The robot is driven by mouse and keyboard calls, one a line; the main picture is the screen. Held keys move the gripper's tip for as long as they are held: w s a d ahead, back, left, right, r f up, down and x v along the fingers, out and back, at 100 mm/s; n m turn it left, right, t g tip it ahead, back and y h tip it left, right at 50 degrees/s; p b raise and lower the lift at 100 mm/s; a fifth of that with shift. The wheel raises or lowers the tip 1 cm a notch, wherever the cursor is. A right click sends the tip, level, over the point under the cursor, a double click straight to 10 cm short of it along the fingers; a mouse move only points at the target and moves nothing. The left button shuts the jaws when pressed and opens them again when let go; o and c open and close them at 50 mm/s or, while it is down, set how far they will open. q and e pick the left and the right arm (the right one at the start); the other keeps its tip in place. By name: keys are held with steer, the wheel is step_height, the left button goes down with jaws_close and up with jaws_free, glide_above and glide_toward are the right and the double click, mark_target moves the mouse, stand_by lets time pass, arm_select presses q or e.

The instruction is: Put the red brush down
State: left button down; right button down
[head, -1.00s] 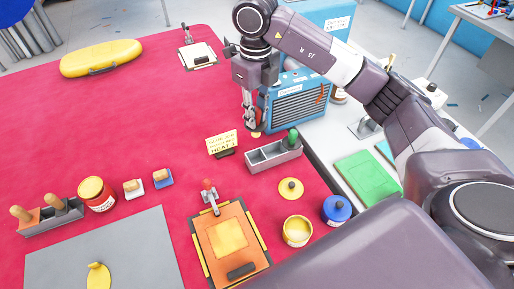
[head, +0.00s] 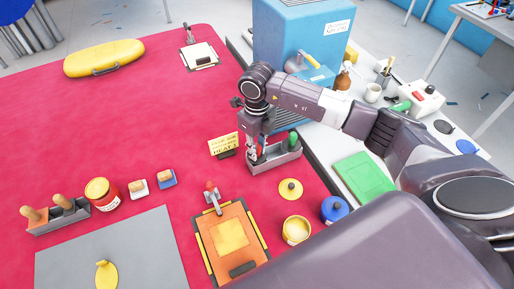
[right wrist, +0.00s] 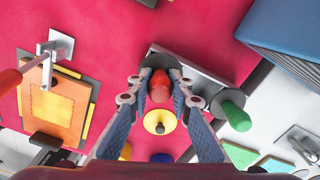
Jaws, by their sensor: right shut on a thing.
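My right gripper (head: 257,157) is at the left end of the grey tray (head: 284,163). In the right wrist view, its two fingers (right wrist: 158,112) are around the handle of the red brush (right wrist: 159,86), with a dark round part beyond it. The brush is over or in the tray's end; I cannot tell whether it touches the tray bottom. A green-handled brush (head: 293,139) stands in the other end of the tray, and also shows in the wrist view (right wrist: 235,113). My left gripper is not in view.
A yellow sign (head: 223,145) stands just left of the tray. A big blue box (head: 300,45) rises behind.

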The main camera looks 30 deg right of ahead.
steer(key=shift+f+b, duration=0.55)
steer(key=c, duration=1.7)
jaws_free()
steer(key=shift+r, duration=0.1)
steer(key=shift+c, duration=0.2)
steer(key=shift+r, duration=0.15)
steer(key=shift+r+p, duration=0.3)
steer(key=shift+p, duration=0.25)
step_height(320, 180, up, 11)
steer(key=b, duration=0.3)
steer(key=shift+f+b, duration=0.15)
steer(key=shift+b, duration=0.15)
steer(key=shift+r, duration=0.7)
